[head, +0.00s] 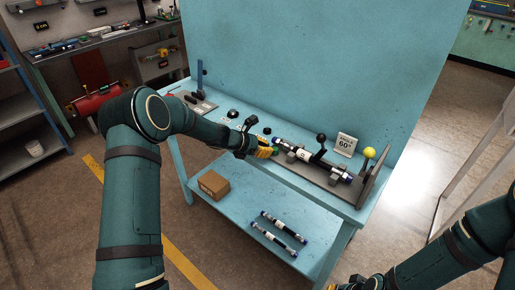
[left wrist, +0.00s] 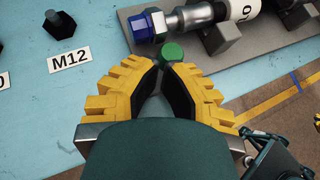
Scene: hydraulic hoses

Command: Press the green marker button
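The green button (left wrist: 173,52) is a small round cap at the near left edge of the grey fixture plate; it also shows in the head view (head: 276,151). My left gripper (left wrist: 161,66) has its yellow fingertips drawn together just short of the button, with nothing held between them. In the head view my left gripper (head: 268,152) is over the bench at the plate's left end. I cannot tell whether the fingertips touch the button. My right gripper (head: 342,287) shows only partly at the bottom edge, and its finger state is unclear.
A dark hose with a blue end fitting (left wrist: 146,27) lies in the fixture beside the button. A black-knobbed lever (head: 320,138), a yellow ball (head: 369,152) and an angle sign (head: 345,144) stand farther right. A box (head: 213,185) and two hoses (head: 278,233) lie on the lower shelf.

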